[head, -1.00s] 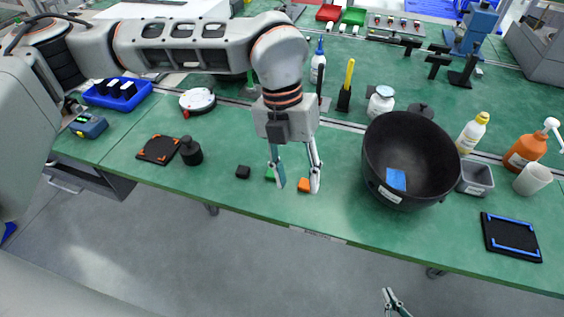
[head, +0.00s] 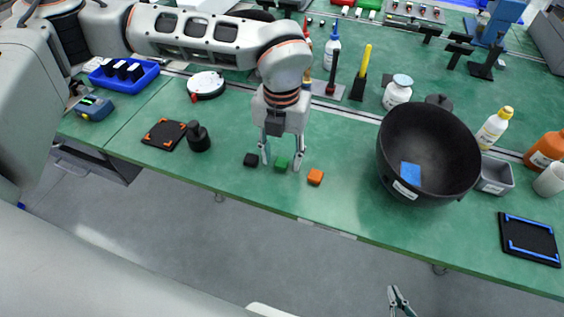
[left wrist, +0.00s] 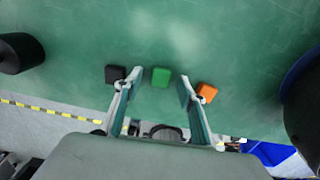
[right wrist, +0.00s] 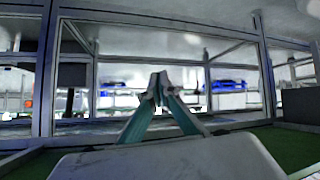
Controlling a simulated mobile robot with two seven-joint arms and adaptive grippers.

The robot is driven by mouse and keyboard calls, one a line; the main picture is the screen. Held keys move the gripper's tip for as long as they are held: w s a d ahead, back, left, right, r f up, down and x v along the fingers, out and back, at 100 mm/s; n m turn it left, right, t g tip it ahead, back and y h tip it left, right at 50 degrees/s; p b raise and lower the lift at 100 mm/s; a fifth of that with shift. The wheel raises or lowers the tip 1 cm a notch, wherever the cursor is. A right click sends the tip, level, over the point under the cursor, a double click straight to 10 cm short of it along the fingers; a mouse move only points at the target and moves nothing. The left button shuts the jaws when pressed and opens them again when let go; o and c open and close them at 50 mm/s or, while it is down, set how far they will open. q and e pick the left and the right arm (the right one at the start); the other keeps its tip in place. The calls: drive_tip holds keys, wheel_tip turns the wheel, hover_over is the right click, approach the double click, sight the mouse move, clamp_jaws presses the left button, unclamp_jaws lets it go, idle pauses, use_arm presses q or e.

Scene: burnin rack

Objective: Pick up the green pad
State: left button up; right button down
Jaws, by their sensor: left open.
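The green pad (head: 281,163) is a small block on the green table near its front edge. It also shows in the left wrist view (left wrist: 161,77), between and just beyond my fingertips. My left gripper (head: 281,165) is open and pointing down, one finger to each side of the pad, not visibly touching it. In the left wrist view its fingers (left wrist: 158,82) are spread wide. A black pad (head: 251,160) lies to the left and an orange pad (head: 315,177) to the right. My right gripper (head: 398,298) is away from the table, low in the head view; its fingertips meet in the right wrist view (right wrist: 159,80).
A large black bowl (head: 428,150) holding a blue pad (head: 410,174) stands to the right. A black knobbed weight (head: 198,138) and a dark mat (head: 164,134) lie to the left. Bottles stand behind. The table front around the pads is fairly clear.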

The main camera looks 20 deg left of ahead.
use_arm(q)
drive_tip(key=shift+f, duration=0.3)
drive_tip(key=shift+r, duration=0.1)
drive_tip(key=c, duration=0.8)
